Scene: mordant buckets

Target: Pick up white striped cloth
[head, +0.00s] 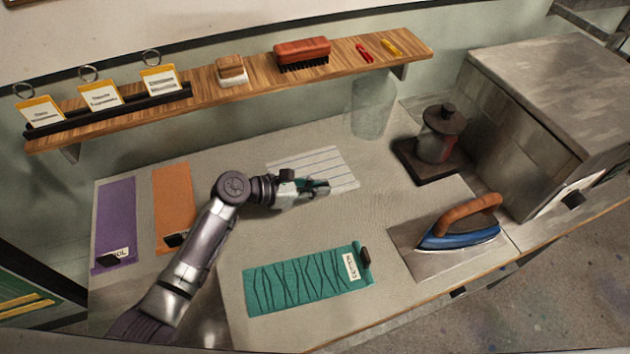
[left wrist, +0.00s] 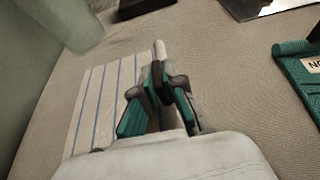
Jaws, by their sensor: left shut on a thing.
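The white striped cloth (head: 335,165) lies flat on the pale work table, behind and to the right of my left gripper. It also shows in the left wrist view (left wrist: 90,98), to the left of the fingers. The exact spot of the grip is partly hidden by the fingers. My right gripper is not in view.
A green patterned cloth (head: 300,283) lies in front. Purple (head: 116,220) and orange (head: 173,205) cloths lie at the left. A blue iron (head: 460,233), a dark pot (head: 440,137) and a clear jar (head: 372,108) stand to the right. A wooden shelf (head: 205,90) runs above the back.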

